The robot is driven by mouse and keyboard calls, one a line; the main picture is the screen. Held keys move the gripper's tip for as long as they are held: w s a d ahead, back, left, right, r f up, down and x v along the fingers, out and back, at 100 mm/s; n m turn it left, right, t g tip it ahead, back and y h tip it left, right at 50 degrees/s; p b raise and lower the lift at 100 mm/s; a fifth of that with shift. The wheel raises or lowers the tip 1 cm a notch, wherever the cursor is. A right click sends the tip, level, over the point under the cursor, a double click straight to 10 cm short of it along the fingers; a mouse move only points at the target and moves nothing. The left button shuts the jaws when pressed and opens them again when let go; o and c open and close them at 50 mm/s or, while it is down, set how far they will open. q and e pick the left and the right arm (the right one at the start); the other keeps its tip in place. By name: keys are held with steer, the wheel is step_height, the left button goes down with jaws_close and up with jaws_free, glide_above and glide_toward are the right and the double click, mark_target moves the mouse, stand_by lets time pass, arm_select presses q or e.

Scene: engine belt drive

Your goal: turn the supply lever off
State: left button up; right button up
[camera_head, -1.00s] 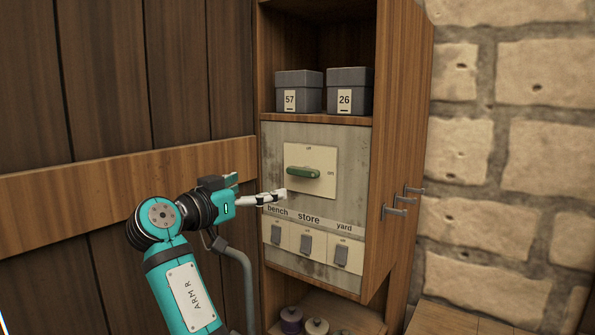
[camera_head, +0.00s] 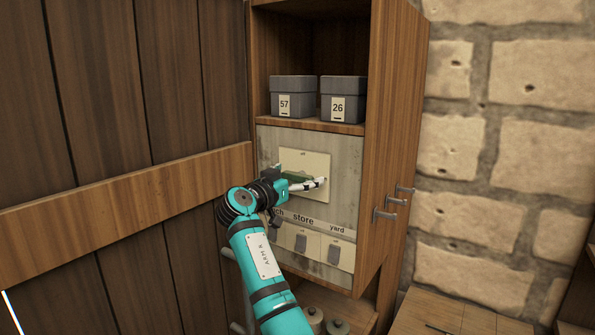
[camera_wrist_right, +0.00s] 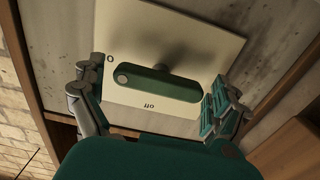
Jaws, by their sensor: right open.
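The supply lever (camera_head: 297,177) is a green handle on a cream plate (camera_head: 318,165) marked "off" at the top, in the cabinet's grey panel. In the right wrist view the lever (camera_wrist_right: 155,83) lies along the plate, its dotted end toward the partly hidden "on" mark and its side toward "off". My right gripper (camera_head: 308,184) is in front of the lever and partly hides it. In the right wrist view its open fingers are apart, one beyond each end of the lever, with nothing gripped. My left gripper is not in view.
Below are small switches under "store" (camera_head: 303,219) and "yard" labels; my arm hides part of the row. Grey boxes 57 (camera_head: 293,97) and 26 (camera_head: 343,99) stand on the shelf above. Metal handles (camera_head: 385,214) stick out from the cabinet's right side.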

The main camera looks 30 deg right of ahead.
steer(key=shift+w+d, duration=0.15)
steer(key=shift+c, duration=0.4)
steer(key=c, duration=0.9)
